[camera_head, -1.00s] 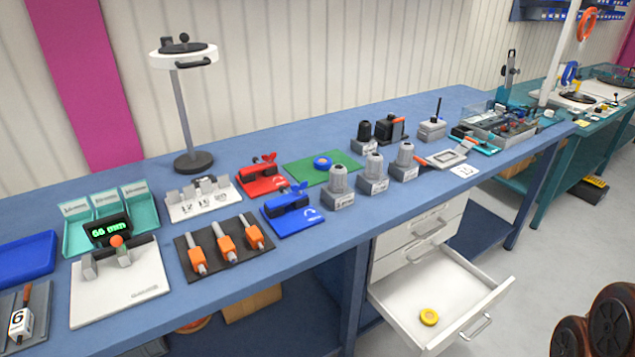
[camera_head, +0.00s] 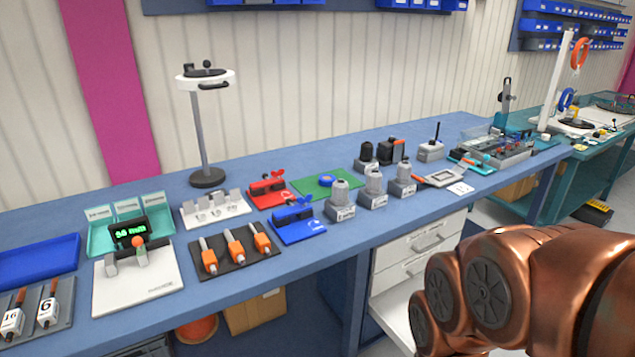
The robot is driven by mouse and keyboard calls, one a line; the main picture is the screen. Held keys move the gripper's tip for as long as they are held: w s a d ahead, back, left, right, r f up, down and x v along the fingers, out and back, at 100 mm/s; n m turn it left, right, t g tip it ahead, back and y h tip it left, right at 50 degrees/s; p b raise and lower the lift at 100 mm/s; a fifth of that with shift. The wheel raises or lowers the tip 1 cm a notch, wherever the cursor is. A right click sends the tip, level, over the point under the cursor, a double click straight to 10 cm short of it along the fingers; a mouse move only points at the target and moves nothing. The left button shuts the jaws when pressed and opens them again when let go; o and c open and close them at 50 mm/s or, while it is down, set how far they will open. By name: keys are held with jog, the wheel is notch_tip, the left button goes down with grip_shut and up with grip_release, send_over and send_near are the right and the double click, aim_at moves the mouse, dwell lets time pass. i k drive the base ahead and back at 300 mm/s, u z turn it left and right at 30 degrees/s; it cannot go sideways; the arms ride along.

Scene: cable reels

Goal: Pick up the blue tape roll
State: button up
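The blue tape roll (camera_head: 326,181) lies flat on a green mat (camera_head: 345,184) in the middle of the blue workbench. It sits behind the blue clamp-like tool (camera_head: 293,219) and to the right of the red one (camera_head: 268,190). Nothing touches the roll from above. My copper-coloured arm shows at the lower right, well apart from the roll. My gripper is outside the view.
Several grey cylindrical devices (camera_head: 341,197) stand right of the mat, near the bench's front edge. A magnifier lamp stand (camera_head: 205,130) rises at the back left. Below the bench, an open white drawer (camera_head: 393,312) is partly hidden by my arm.

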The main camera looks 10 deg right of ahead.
aim_at(324, 180)
jog(key=z, duration=0.55)
jog(key=k, duration=0.65)
jog(key=z, duration=0.75)
jog(key=i, duration=0.95)
jog(key=u, duration=0.55)
jog(key=i, duration=0.75)
jog(key=u, duration=1.4)
jog(key=i, duration=0.8)
jog(key=u, duration=0.1)
